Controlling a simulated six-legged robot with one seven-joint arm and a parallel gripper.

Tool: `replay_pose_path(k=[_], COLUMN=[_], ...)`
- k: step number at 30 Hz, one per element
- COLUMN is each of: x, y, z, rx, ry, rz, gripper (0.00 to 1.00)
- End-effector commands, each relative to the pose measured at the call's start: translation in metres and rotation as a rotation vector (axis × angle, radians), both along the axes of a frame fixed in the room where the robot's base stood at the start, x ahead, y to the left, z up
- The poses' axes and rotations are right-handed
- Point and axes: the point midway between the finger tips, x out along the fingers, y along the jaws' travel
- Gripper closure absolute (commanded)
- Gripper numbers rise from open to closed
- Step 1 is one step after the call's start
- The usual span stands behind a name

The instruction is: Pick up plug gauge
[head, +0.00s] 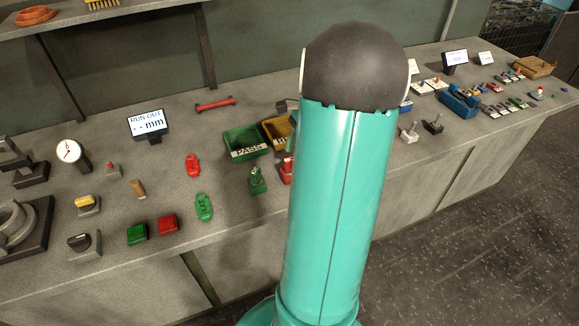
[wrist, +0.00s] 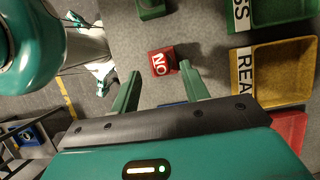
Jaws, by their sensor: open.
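A red bar with thicker ends (head: 215,104), which looks like a double-ended plug gauge, lies on the bench behind the green tray. I cannot be sure it is the plug gauge. My gripper (wrist: 160,67) is open in the wrist view, its two green fingers apart with nothing held. A red block marked "NO" (wrist: 162,62) shows between and beyond the fingertips. In the head view a red piece (head: 286,170) is partly hidden by my arm, beside a green piece with an upright part (head: 257,181).
A green "PASS" tray (head: 245,142) and a yellow tray (head: 276,132) stand close by; the yellow one also shows in the wrist view (wrist: 272,75). Red (head: 192,165) and green (head: 204,207) tags lie left. A run-out display (head: 149,123) stands behind.

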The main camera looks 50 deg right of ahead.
Motion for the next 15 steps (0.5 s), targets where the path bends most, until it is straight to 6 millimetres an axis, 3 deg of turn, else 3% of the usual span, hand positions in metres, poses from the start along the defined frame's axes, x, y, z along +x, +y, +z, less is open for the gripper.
replay_pose_path(k=[7,15], x=[0.009,0.01], y=[0.013,0.015], z=[-0.034,-0.039], rx=[0.003,0.001], ry=[0.001,0.0], rz=[0.002,0.003], gripper=[0.55,0.55])
